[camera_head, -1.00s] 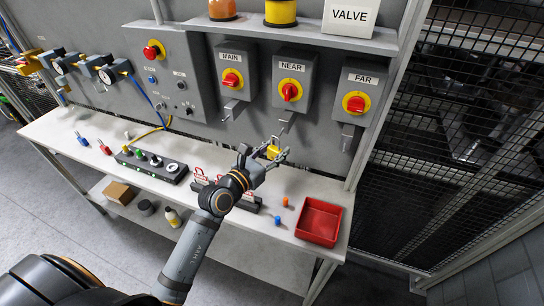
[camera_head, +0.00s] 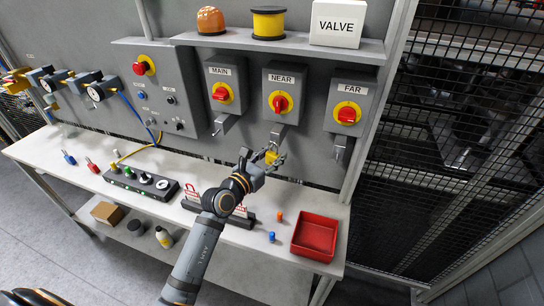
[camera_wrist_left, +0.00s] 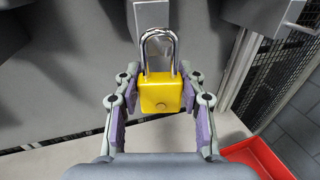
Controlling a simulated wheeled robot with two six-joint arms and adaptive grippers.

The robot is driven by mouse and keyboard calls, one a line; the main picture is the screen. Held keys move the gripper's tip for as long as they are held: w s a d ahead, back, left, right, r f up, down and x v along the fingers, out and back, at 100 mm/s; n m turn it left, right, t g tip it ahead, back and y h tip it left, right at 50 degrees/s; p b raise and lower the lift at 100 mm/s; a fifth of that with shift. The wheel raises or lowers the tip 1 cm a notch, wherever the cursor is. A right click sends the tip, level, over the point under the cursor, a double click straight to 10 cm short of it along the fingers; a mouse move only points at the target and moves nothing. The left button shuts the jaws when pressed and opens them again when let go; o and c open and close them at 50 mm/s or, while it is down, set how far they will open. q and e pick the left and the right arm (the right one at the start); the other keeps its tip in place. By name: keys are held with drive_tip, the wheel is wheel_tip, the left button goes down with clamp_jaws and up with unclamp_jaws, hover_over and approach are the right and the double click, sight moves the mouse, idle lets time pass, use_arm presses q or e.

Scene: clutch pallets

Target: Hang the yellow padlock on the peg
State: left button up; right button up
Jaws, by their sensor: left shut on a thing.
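The yellow padlock (camera_head: 271,157) is held upright in my left gripper (camera_head: 273,161), shackle up, just below the NEAR switch box (camera_head: 285,94). In the left wrist view, the gripper (camera_wrist_left: 160,92) is shut on the sides of the padlock body (camera_wrist_left: 160,94), and its steel shackle is at the top. A grey metal peg bracket (camera_head: 277,132) hangs under the NEAR box. In the wrist view, the bracket plate (camera_wrist_left: 151,14) shows just beyond the shackle. I cannot tell whether shackle and bracket touch. My right gripper is not in view.
Similar brackets hang under the MAIN box (camera_head: 225,85) and the FAR box (camera_head: 350,102). Below, the white bench (camera_head: 170,208) carries a red tray (camera_head: 315,236), a button strip (camera_head: 140,183) and a rack of red-and-white tags. A shelf runs above the boxes.

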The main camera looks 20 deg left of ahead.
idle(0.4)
use_arm(q)
drive_tip(key=o, duration=1.3)
drive_tip(key=shift+s, duration=0.1)
drive_tip(key=v, duration=0.7)
drive_tip(key=shift+s, duration=0.15)
